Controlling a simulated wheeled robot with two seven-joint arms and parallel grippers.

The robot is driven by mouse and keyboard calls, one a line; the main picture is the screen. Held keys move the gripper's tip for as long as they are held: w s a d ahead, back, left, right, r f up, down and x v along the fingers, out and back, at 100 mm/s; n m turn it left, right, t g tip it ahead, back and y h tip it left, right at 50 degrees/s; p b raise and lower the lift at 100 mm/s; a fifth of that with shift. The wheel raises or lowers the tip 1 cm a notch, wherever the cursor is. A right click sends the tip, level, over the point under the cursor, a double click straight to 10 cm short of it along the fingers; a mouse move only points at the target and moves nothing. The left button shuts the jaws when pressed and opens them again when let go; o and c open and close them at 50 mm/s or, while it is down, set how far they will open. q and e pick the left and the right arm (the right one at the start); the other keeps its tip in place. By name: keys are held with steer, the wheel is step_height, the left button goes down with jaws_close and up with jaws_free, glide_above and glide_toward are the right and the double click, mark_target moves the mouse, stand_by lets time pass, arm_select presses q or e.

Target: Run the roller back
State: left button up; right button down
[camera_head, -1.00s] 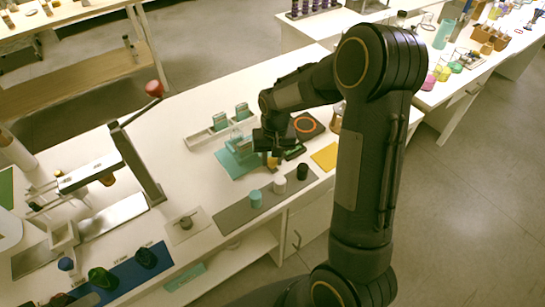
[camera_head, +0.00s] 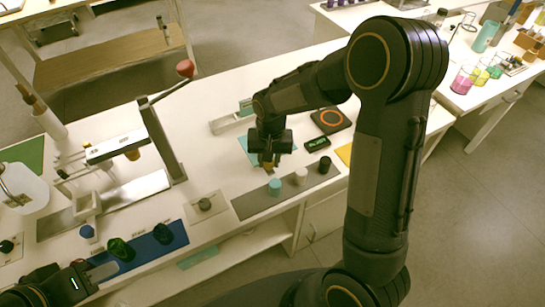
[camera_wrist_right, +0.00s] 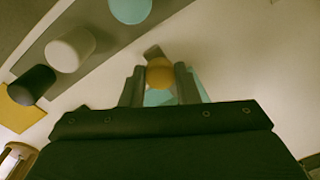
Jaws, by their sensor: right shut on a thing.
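My right gripper (camera_head: 268,160) points down over the teal mat (camera_head: 246,146), behind the row of caps. In the right wrist view its two fingers (camera_wrist_right: 158,90) are shut on an amber, rounded piece (camera_wrist_right: 160,72), with teal showing behind it. I cannot tell whether this piece is the roller. The arm hides much of the mat and tray. My left gripper (camera_head: 92,276) is at the lower left, near the blue mat (camera_head: 140,257); its jaw gap is not clear.
A teal cap (camera_head: 275,187), a white cap (camera_head: 301,175) and a black cap (camera_head: 325,164) stand on a grey strip in front. A lever press (camera_head: 160,135) with a red knob stands to the left. A dark scale (camera_head: 330,120) lies behind right.

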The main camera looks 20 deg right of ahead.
steer(key=c, duration=1.1)
jaws_free()
steer(key=shift+a, duration=0.3)
steer(key=shift+d, duration=0.1)
step_height(320, 180, up, 7)
steer(key=shift+d+r, duration=0.15)
steer(key=shift+s+r, duration=0.1)
steer(key=shift+r, duration=0.2)
steer(key=shift+s+d+r+p, duration=0.1)
steer(key=shift+s+r+p, duration=0.1)
steer(key=shift+p, duration=0.1)
steer(key=s+r+n+t+y+p, duration=0.1)
steer(key=s+r, duration=0.2)
steer(key=s, duration=0.4)
steer(key=s+r+n+t+y+p, duration=0.1)
steer(key=s+r+t, duration=0.1)
steer(key=s, duration=0.5)
steer(key=s+d+r+n+t+y, duration=0.1)
steer(key=s+r+t, duration=0.1)
steer(key=s+r, duration=0.3)
steer(key=shift+s+p, duration=0.4)
steer(key=shift+s, duration=0.5)
